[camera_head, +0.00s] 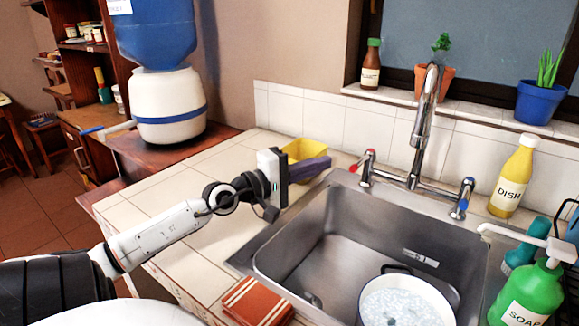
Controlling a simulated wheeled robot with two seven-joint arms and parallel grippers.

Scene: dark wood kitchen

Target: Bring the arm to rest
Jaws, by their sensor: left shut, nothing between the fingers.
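My left arm (165,236) comes in from the left and reaches over the tiled counter. My left gripper (322,164) is at its end, left of the tap and near the back left corner of the sink. Its dark fingers point to the right and are shut and empty. They partly hide a yellow container (303,148) behind them; I cannot tell whether they touch it. My right gripper is not in view.
The metal sink (335,205) holds a white pot (405,302). A chrome tap (424,125) stands behind it. An orange-brown cloth (257,302) lies at its front left. A dish bottle (513,178) and green soap bottle (525,295) stand at right. The tiled counter (165,200) is clear at left.

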